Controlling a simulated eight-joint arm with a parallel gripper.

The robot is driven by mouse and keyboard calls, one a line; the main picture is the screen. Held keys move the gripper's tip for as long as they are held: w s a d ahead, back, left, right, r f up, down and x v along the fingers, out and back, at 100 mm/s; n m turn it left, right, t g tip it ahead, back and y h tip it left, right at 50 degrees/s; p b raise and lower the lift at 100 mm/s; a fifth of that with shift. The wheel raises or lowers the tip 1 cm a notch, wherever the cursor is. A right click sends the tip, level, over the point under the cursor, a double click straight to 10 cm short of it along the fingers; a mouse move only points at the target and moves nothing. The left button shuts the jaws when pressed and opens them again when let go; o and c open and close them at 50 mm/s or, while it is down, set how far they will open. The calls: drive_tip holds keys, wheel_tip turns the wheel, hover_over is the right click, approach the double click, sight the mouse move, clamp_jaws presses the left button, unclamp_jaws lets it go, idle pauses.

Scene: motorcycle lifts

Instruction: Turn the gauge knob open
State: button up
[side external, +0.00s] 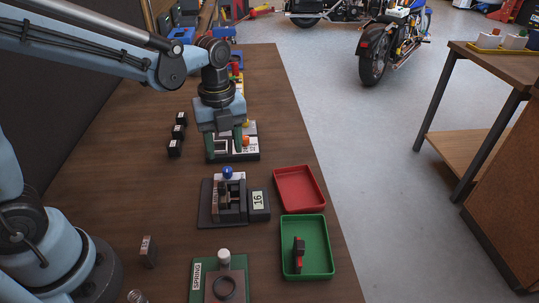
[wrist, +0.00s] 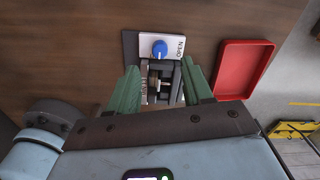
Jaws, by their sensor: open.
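The blue knob (wrist: 159,49) sits on a white plate (wrist: 147,40) marked OPEN in the wrist view. In the side view the blue knob (side external: 228,173) stands at the back of a dark gauge fixture (side external: 231,211) with a display (side external: 258,200) reading 16. My gripper (side external: 225,148) points down, behind and above the knob in the side view, with its green fingers apart. In the wrist view my gripper (wrist: 160,68) is open and empty, and the knob shows past the fingertips, apart from them. The fingers hide parts of the fixture.
A red tray (side external: 300,188) and a green tray (side external: 325,243) holding a red-and-black part (side external: 298,253) lie at right. A green SPRING fixture (side external: 204,285) is in front. Several small black blocks (side external: 175,148) stand left of my gripper. Bare wood lies left of the gauge.

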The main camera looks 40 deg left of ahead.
sight(227, 170)
drive_tip(key=shift+f, duration=3.05)
clamp_jaws()
drive_tip(key=shift+n, duration=1.5)
unclamp_jaws()
drive_tip(key=shift+s, duration=0.1)
